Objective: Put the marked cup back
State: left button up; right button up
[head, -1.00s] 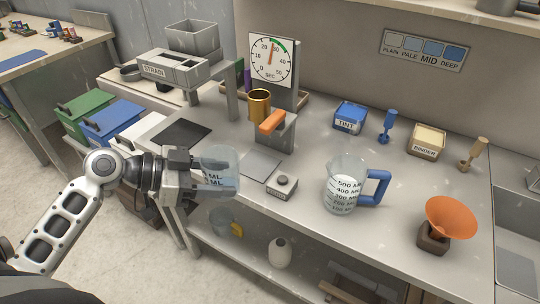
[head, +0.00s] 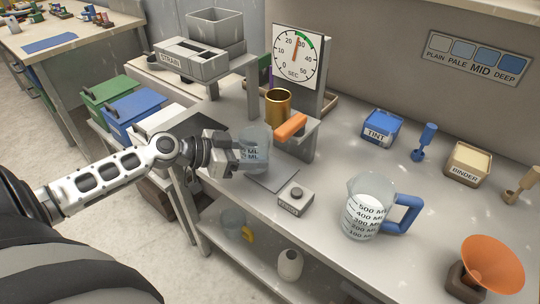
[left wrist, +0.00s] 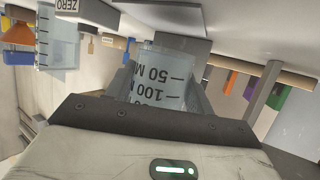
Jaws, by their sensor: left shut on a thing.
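The marked cup (head: 256,143) is a small clear cup with dark ML marks. My left gripper (head: 238,152) is shut on it and holds it about upright, near the orange-handled stand and the grey square plate (head: 272,179). In the left wrist view the cup (left wrist: 165,72) sits between the fingers, its 50 and 100 marks upside down. I cannot tell its exact height above the table. A larger jug (head: 367,212) with a blue handle and marks up to 500 ML stands to the right. My right gripper is out of view.
A brass cup (head: 278,104) sits in the stand with the orange handle (head: 290,128), below a dial (head: 297,55). A button box (head: 295,198) lies by the plate. Tint box (head: 381,127), binder box (head: 468,162) and orange funnel (head: 492,264) stand right. The worktop between is clear.

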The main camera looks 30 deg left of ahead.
aim_at(270, 171)
pick_arm(q)
jog(key=w+d, duration=0.1)
jog(key=w+d+p, duration=0.1)
jog(key=w, duration=0.1)
jog(key=shift+w+d+r, duration=0.15)
jog(key=shift+w+d, duration=0.05)
jog(key=shift+w, duration=0.1)
jog(key=shift+w+d, duration=0.1)
jog(key=shift+w, duration=0.05)
jog(key=shift+f, duration=1.9)
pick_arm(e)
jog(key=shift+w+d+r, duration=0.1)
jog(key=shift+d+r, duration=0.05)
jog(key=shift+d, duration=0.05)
pick_arm(q)
jog(key=shift+f, duration=0.25)
jog(key=o, duration=1.1)
jog(key=shift+r, duration=0.15)
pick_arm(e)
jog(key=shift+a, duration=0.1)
